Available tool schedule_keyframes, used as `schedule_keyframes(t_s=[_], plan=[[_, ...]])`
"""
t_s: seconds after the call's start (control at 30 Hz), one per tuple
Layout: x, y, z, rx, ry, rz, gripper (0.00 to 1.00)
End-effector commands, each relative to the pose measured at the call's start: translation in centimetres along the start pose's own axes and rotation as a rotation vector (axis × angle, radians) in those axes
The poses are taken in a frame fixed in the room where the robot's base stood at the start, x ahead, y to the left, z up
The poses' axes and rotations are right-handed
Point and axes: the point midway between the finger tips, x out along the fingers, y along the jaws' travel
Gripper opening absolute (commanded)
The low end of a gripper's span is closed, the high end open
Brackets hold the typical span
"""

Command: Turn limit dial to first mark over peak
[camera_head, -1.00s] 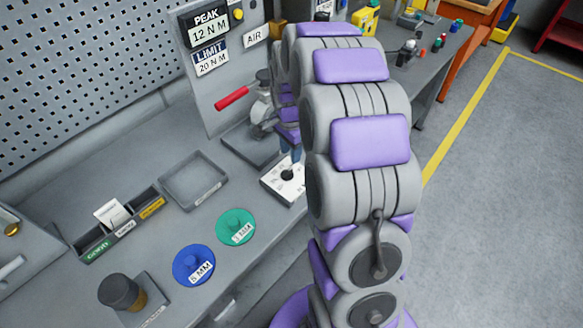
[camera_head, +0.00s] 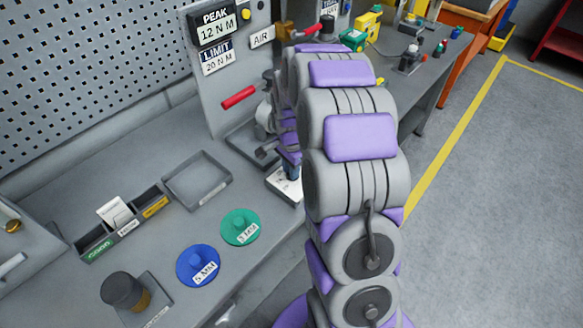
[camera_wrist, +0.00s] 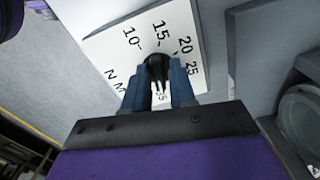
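The limit dial's white plate (camera_wrist: 112,45) fills the upper wrist view, with 10, 15, 20, 25 and part of 35 readable. Its black knob (camera_wrist: 157,68) lies between the two blue fingers of my gripper (camera_wrist: 160,75). The fingers are apart with a dark gap between them; I cannot tell whether they touch the knob. The knob's pointer is not clear. In the head view the plate (camera_head: 283,187) is partly behind my arm and the knob is hidden. The peak display (camera_head: 217,32) reads 12 N M and the limit display (camera_head: 217,62) reads 20 N M.
A red-handled lever (camera_head: 239,97) stands behind the plate. An empty grey tray (camera_head: 168,187), green disc (camera_head: 240,227), blue disc (camera_head: 198,265) and black-topped knob (camera_head: 124,291) lie to the left on the bench. A grey round part (camera_wrist: 303,115) is at the right in the wrist view.

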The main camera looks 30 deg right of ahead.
Motion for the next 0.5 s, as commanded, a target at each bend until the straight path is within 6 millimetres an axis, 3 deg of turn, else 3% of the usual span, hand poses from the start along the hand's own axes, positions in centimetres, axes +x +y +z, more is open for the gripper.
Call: schedule_keyframes(t_s=[0.23,0.5], plan=[[0.1,0.05,-0.62,0.001,-0.006,-0.003,0.01],[0.08,-0.02,-0.61,0.001,-0.002,-0.003,0.0]])
